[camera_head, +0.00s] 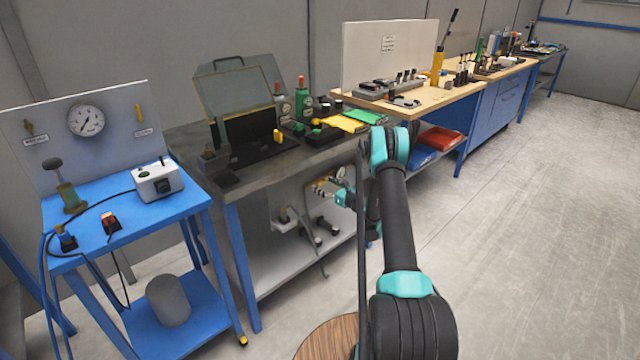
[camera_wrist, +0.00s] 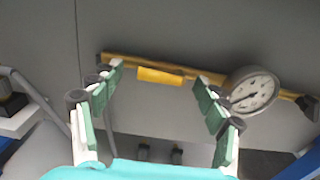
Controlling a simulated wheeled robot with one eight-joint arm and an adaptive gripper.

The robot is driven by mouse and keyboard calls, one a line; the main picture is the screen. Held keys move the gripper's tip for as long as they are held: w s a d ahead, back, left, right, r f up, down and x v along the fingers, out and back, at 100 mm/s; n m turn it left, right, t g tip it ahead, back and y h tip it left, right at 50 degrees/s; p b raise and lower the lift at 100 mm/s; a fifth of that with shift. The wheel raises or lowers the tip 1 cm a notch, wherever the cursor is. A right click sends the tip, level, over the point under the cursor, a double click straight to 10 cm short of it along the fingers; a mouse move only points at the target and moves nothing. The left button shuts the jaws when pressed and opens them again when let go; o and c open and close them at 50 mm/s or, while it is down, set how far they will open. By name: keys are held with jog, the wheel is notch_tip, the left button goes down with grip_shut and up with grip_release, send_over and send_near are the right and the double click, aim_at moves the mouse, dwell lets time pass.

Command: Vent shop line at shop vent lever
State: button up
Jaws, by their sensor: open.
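A yellow lever handle (camera_wrist: 160,76) lies roughly level against a brass-yellow pipe (camera_wrist: 122,60) in the wrist view. A round white gauge (camera_wrist: 250,90) sits on the pipe to its right. No label shows that names the lever. My gripper (camera_wrist: 159,82) is open, its green-padded fingers spread on either side of the lever. I cannot tell how far the fingertips are from it, and nothing is held. In the head view my gripper (camera_head: 325,189) is under the dark bench, in front of the pipe and gauge (camera_head: 340,172), and partly hides them.
The dark bench (camera_head: 190,135) stands above my gripper, with a lower shelf (camera_head: 290,265) below. A blue cart (camera_head: 95,225) with a gauge panel (camera_head: 60,120) is at left. A wooden-topped bench (camera_head: 440,100) is beyond. The floor (camera_head: 530,240) at right is clear.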

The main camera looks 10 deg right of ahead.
jog(key=c, duration=1.2)
jog(key=shift+o, duration=0.2)
jog(key=shift+f, duration=0.1)
jog(key=shift+w+d+f+n, duration=0.2)
jog(key=shift+d+f+n, duration=0.15)
jog(key=shift+n, duration=2.65)
jog(key=shift+w+d+f+n, duration=0.3)
jog(key=shift+f+n, duration=0.15)
jog(key=shift+n, duration=2.55)
jog(key=shift+w+d+f+n, duration=0.15)
jog(key=shift+d+f+n, duration=0.2)
jog(key=shift+n, duration=2.65)
